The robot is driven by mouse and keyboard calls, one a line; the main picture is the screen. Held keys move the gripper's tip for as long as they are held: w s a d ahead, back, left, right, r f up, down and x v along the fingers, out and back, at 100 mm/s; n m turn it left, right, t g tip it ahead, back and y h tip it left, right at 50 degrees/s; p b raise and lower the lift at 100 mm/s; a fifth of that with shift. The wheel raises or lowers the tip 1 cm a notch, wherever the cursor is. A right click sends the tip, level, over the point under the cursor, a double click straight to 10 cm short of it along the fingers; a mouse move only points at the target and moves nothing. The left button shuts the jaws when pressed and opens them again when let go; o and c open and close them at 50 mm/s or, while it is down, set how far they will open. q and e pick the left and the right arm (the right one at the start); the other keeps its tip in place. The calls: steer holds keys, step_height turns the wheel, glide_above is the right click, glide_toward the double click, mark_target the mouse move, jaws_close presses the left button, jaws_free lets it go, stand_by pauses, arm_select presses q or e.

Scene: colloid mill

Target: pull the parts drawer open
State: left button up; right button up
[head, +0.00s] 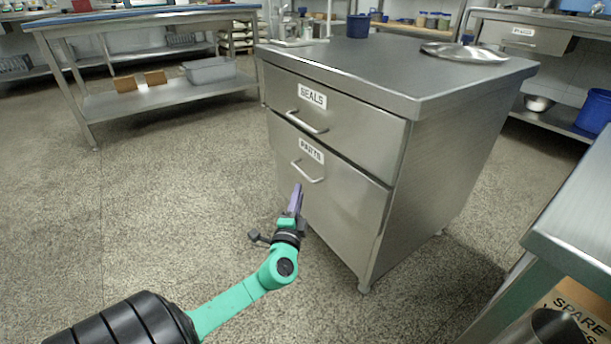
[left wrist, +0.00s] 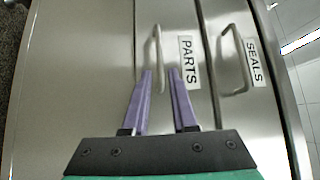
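The parts drawer (head: 335,208) is the lower drawer of a steel cabinet and is shut, its front flush. Its PARTS label (head: 311,151) sits above a bar handle (head: 309,173). In the left wrist view the parts handle (left wrist: 158,60) runs up the picture beside the label (left wrist: 187,62). My left gripper (head: 298,188) is just in front of the handle, close to its lower edge. In the left wrist view its purple fingers (left wrist: 160,72) are apart, with the handle lined up between them. I cannot tell if they touch it. My right gripper is not in view.
The shut seals drawer (head: 335,120) with its own handle (head: 306,122) is above. A round metal lid (head: 464,52) and a blue cup (head: 358,26) stand on the cabinet top. A steel table (head: 580,215) is at the right. The floor (head: 150,200) left of the cabinet is clear.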

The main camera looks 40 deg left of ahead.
mark_target(304, 174)
arm_select(q)
steer(key=b+x, duration=0.1)
steer(key=x, duration=0.8)
steer(key=shift+f+b, duration=0.15)
steer(key=shift+b, duration=0.25)
jaws_close()
stand_by(0.6)
